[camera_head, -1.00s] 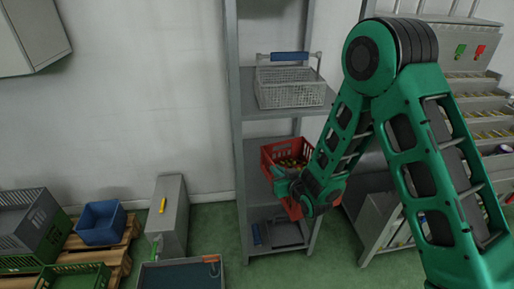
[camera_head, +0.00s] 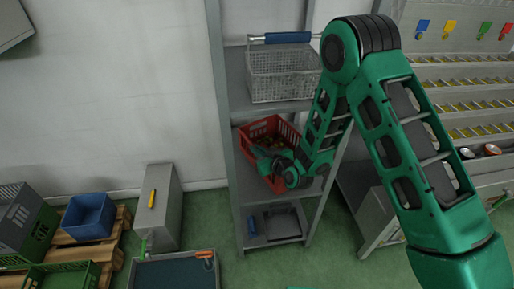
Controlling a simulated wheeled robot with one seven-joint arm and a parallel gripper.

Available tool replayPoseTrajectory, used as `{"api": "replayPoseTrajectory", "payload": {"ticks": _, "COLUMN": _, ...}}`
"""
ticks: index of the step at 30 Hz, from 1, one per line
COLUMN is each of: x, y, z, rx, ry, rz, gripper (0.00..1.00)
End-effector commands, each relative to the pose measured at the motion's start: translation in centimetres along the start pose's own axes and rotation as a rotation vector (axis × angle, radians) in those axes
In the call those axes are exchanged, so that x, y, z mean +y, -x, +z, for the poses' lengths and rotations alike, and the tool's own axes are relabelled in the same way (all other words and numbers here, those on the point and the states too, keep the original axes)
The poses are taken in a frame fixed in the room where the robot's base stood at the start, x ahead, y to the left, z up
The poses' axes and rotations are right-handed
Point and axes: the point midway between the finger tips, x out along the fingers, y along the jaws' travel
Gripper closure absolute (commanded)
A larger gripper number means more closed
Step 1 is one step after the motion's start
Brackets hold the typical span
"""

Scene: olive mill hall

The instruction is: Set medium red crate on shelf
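The red crate (camera_head: 270,126) is at the middle level of the grey metal shelf (camera_head: 232,190), with small brownish items in it. It appears to be over or on the middle board; I cannot tell whether its base touches. My gripper (camera_head: 268,160) is at the crate's near left side, with my green arm reaching in from the right. The arm hides part of the crate's front and right side. The fingers are too small and covered to show whether they grip the rim.
A wire basket (camera_head: 283,75) with a blue handle stands on the board above. A dark tray (camera_head: 281,222) lies on the bottom board. A grey cabinet (camera_head: 158,210) and a blue crate (camera_head: 88,217) on a pallet are to the left. A sloped rack stands right.

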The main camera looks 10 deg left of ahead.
Motion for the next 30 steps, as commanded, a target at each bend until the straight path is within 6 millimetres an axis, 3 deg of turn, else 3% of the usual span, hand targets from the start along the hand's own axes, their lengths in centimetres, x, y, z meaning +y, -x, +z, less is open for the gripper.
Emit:
{"api": "replayPoseTrajectory", "payload": {"ticks": 15, "x": -0.7, "y": -1.7, "z": 4.2, "rx": 0.0, "ry": 0.005, "rz": -0.007, "gripper": 1.0}}
{"api": "replayPoseTrajectory", "payload": {"ticks": 30, "x": -0.8, "y": -2.0, "z": 4.9, "rx": 0.002, "ry": 0.004, "rz": -0.006, "gripper": 1.0}}
